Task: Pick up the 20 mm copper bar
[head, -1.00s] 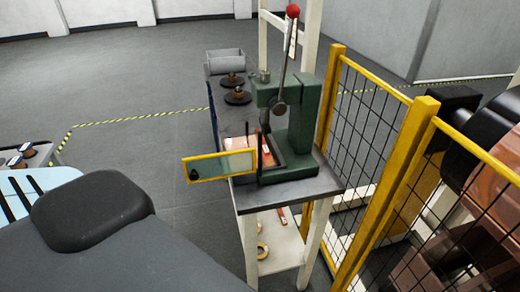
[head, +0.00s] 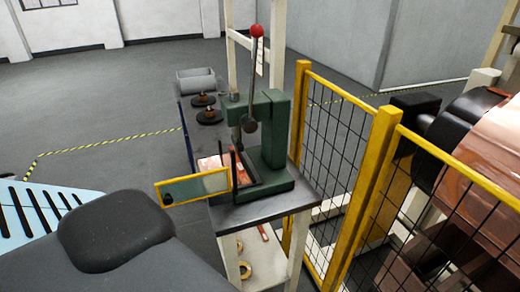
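I cannot make out a 20 mm copper bar for certain. A reddish bar-like piece (head: 263,232) shows on the shelf under the press table, too small to identify. Neither of my grippers shows in the head view.
The press stands on a grey-topped table (head: 265,212). A yellow mesh fence (head: 345,125) closes off the right side, with a large copper roll (head: 490,135) behind it. A light-blue slotted surface (head: 40,215) is at the left. Floor (head: 110,100) beyond is open.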

